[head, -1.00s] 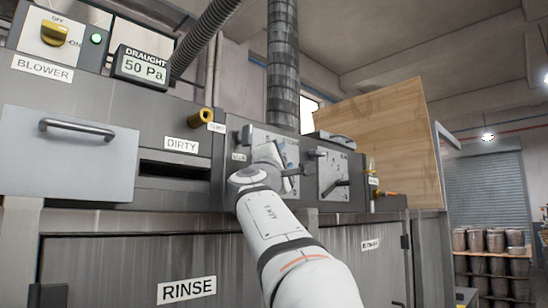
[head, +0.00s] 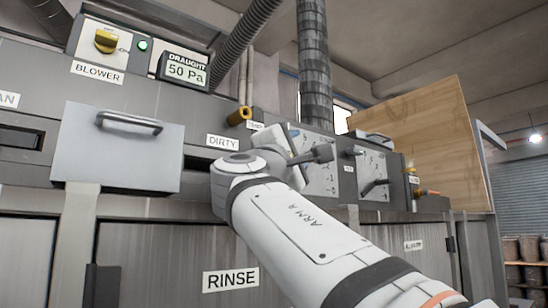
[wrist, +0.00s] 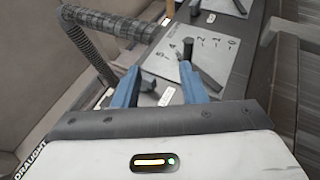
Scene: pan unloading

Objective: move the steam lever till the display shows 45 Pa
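The draught display (head: 187,70) reads 50 Pa. Two dark levers stand on pale scale plates on the machine front: a nearer one (head: 318,154) and a farther one (head: 375,186). Their labels are too small to read, so I cannot tell which is the steam lever. My gripper (wrist: 158,87) is open, its two blue fingers apart above the nearer scale plate (wrist: 210,45). In the wrist view a dark lever handle (wrist: 207,78) lies beside the right finger, and a small dark part shows between the fingers. No grip on either is visible. My wrist partly hides the nearer plate in the head view.
A blower switch (head: 106,41) with a green light is at upper left. A grey drawer front with a handle (head: 130,122) juts out at left. A brass fitting (head: 239,116) stands above the dirty slot. A wooden board (head: 430,130) rises at right.

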